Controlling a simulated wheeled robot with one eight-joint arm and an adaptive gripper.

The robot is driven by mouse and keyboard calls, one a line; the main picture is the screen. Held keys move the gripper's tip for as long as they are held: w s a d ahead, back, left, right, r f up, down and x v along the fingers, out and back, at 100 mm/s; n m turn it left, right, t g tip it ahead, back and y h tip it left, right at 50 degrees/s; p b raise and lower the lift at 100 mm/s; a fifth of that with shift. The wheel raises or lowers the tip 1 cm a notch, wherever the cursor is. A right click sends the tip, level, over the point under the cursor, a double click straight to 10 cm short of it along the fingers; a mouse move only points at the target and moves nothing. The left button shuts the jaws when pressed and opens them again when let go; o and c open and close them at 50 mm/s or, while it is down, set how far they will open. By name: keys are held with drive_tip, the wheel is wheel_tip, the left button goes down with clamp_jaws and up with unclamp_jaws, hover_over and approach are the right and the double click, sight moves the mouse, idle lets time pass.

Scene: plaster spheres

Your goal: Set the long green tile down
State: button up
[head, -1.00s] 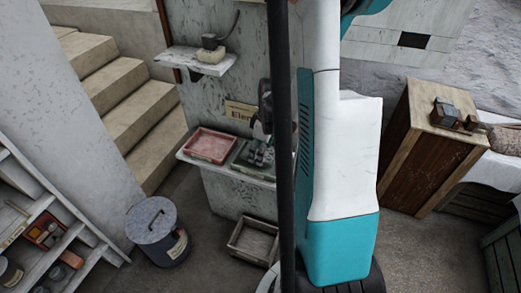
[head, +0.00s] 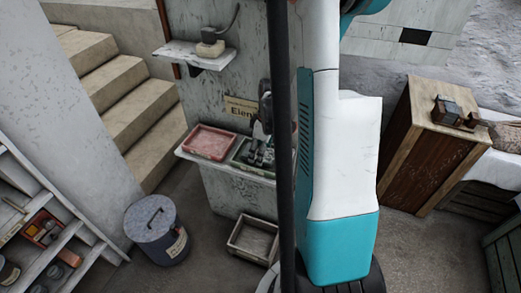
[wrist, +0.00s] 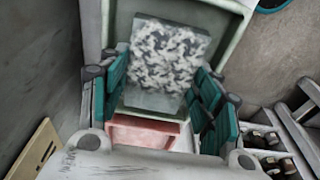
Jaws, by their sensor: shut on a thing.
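My gripper (head: 258,158) is over the green tray (head: 238,154) on the wall shelf in the head view. In the wrist view, my gripper (wrist: 162,85) has its teal-padded fingers on either side of a slab, which I take to be the long green tile (wrist: 165,55). Its broad face is mottled dark and white, with a plain grey-green edge nearest me. The pale green tray rim (wrist: 232,38) shows behind it. I cannot tell whether the tile touches the tray floor. The head view hides the tile behind the fingers.
A red tray (head: 210,142) stands on the shelf just left of the green one. A black post (head: 280,150) cuts across the head view. A small shelf (head: 195,56) is above, an open crate (head: 253,240) below, and a lidded bin (head: 155,232) on the floor.

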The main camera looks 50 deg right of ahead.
drive_tip(key=shift+f+b, duration=0.5)
drive_tip(key=shift+f, duration=0.05)
drive_tip(key=o, duration=1.5)
drive_tip(key=shift+c, duration=0.2)
drive_tip(key=shift+r, duration=0.15)
drive_tip(key=shift+r+p, duration=1.35)
drive_tip(key=shift+r, duration=0.55)
